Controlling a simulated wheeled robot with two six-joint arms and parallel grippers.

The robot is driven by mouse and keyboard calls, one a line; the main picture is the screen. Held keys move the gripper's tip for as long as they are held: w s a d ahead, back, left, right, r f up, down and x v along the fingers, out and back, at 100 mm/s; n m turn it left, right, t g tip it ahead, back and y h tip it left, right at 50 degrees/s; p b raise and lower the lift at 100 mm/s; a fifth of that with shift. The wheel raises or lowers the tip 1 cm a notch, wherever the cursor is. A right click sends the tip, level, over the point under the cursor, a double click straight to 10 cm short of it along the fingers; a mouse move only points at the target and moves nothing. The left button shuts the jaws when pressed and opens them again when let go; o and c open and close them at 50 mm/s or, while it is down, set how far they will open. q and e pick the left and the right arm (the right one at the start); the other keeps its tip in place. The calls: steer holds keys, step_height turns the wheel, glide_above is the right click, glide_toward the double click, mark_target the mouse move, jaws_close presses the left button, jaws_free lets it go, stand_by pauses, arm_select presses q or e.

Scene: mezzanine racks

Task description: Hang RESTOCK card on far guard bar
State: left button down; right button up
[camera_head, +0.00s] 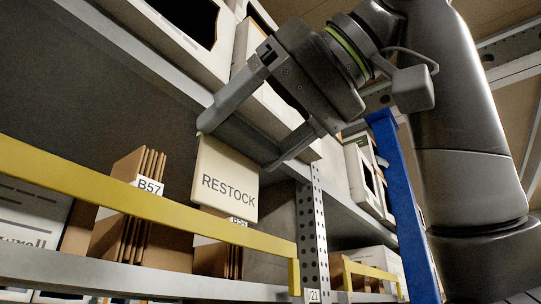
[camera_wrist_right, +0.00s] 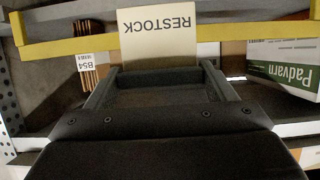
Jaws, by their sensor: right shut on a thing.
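The cream RESTOCK card (camera_head: 226,183) is gripped by its upper edge in my right gripper (camera_head: 238,147). It hangs nearly upright in the head view, its lower edge just above the long yellow guard bar (camera_head: 110,195). In the right wrist view the card (camera_wrist_right: 158,42) appears upside down and covers part of a yellow bar (camera_wrist_right: 70,46); whether they touch, I cannot tell. A second, shorter yellow guard bar (camera_head: 368,270) shows farther along the rack, past the perforated post. My left gripper is not in view.
Brown cartons (camera_head: 128,215) labelled B57 stand behind the long bar. A perforated grey post (camera_head: 312,235) divides the bays, and a blue upright (camera_head: 403,205) stands to the right. White boxes sit on the shelf above.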

steer(key=p, duration=0.4)
glide_above(169, 207)
steer(key=s+d, duration=0.2)
steer(key=d, duration=0.1)
steer(key=shift+s+a+f+b, duration=0.1)
steer(key=shift+f+b, duration=0.35)
steer(key=shift+b, duration=0.2)
steer(key=shift+f, duration=0.1)
stand_by(0.6)
steer(key=shift+f+b, duration=1.35)
steer(key=shift+b, duration=0.1)
steer(key=o, duration=1)
